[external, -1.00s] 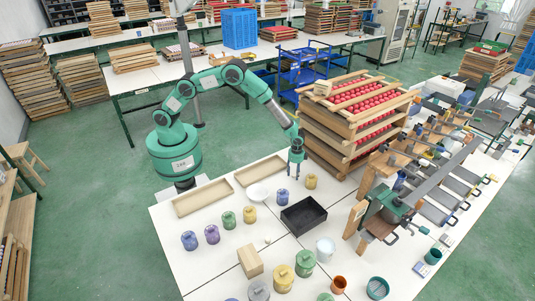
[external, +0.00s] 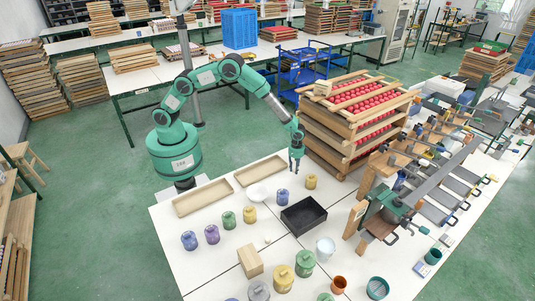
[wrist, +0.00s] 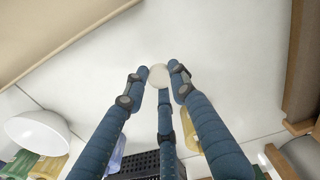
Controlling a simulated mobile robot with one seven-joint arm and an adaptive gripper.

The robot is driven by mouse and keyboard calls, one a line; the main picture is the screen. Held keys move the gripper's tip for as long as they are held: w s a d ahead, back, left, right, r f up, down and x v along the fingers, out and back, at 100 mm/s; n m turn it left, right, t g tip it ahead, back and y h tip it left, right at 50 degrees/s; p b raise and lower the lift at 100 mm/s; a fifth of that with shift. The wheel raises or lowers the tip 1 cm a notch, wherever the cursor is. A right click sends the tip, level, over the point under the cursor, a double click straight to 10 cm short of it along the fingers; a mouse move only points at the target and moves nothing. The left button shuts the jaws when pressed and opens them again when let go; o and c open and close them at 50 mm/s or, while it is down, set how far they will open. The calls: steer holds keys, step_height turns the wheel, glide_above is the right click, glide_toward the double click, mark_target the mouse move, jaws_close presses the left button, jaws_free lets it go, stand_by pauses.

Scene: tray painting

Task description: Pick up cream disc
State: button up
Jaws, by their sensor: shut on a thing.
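The cream disc (wrist: 158,76) is small, round and pale. In the wrist view it sits between the fingertips of my gripper (wrist: 159,80), which is shut on it. In the external view my gripper (external: 295,168) points down above the white table (external: 212,263), behind the black crate and left of the stacked wooden frames. The disc is too small to make out there.
A black crate (external: 303,228), a white bowl (external: 258,193) and a blue jar (external: 282,197) stand near my gripper. Stacked wooden frames (external: 330,153) with red items rise close on its right. Wooden trays (external: 200,199) lie left. Several jars stand in front.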

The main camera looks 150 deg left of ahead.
steer(key=s+d, duration=0.7)
steer(key=s+d+r+p, duration=0.1)
steer(key=s+d, duration=0.3)
steer(key=shift+s+d, duration=0.1)
steer(key=shift+d, duration=0.1)
